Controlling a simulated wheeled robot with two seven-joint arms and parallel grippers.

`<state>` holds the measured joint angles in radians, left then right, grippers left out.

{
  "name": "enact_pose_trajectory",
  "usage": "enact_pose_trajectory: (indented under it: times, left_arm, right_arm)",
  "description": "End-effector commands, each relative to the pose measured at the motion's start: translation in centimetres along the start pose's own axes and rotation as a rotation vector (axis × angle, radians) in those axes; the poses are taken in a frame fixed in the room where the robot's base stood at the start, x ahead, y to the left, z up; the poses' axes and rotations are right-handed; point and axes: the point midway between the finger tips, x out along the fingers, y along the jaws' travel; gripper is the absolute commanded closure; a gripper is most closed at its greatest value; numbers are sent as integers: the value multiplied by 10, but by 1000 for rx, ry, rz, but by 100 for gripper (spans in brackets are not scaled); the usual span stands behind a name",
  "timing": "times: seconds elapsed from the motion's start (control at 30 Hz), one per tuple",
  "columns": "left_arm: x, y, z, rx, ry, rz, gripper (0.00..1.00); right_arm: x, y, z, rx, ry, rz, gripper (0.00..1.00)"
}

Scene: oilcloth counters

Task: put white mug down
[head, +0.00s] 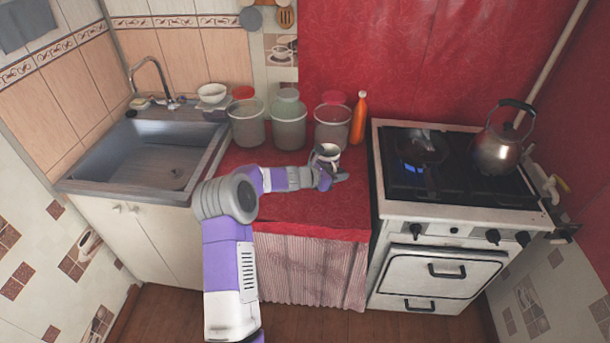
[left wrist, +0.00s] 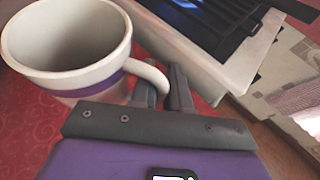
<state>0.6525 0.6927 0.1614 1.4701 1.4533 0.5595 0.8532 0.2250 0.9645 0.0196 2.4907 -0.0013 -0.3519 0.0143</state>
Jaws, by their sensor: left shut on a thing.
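The white mug (head: 327,152) with a purple band is at my left gripper (head: 337,178), over the right part of the red counter (head: 300,208) in the head view. In the left wrist view the mug (left wrist: 65,45) is upright and looks empty, with its handle toward the fingers. My left gripper (left wrist: 163,88) is shut on the mug's handle. Whether the mug's base touches the red cloth cannot be told, as the gripper hides part of it. My right gripper is not in view.
Several lidded jars (head: 290,122) and an orange bottle (head: 358,118) stand along the back of the counter. The stove (head: 395,212) is close on the right, with a pan (head: 420,150) over a blue flame and a kettle (head: 496,150). A sink (head: 150,150) is at left. The front of the counter is bare.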

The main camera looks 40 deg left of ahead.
Motion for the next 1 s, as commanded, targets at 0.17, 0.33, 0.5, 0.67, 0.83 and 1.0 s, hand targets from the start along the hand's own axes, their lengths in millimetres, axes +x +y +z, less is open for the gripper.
enact_pose_trajectory:
  times: [0.17,0.33,0.5,0.67,0.83,1.0]
  left_arm:
    - [14,1,-35,-5,2,2,100]
    - [21,1,-51,-1,0,2,100]
    - [27,0,-65,-1,0,1,100]
    - [35,0,-86,-2,0,1,100]
    - [35,0,-86,1,-1,1,100]
    - [36,0,-88,0,0,1,100]
  right_arm:
    - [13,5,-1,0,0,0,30]
    - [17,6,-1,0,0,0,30]
    - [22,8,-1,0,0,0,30]
    - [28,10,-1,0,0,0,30]
    - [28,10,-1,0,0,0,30]
    - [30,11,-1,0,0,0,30]
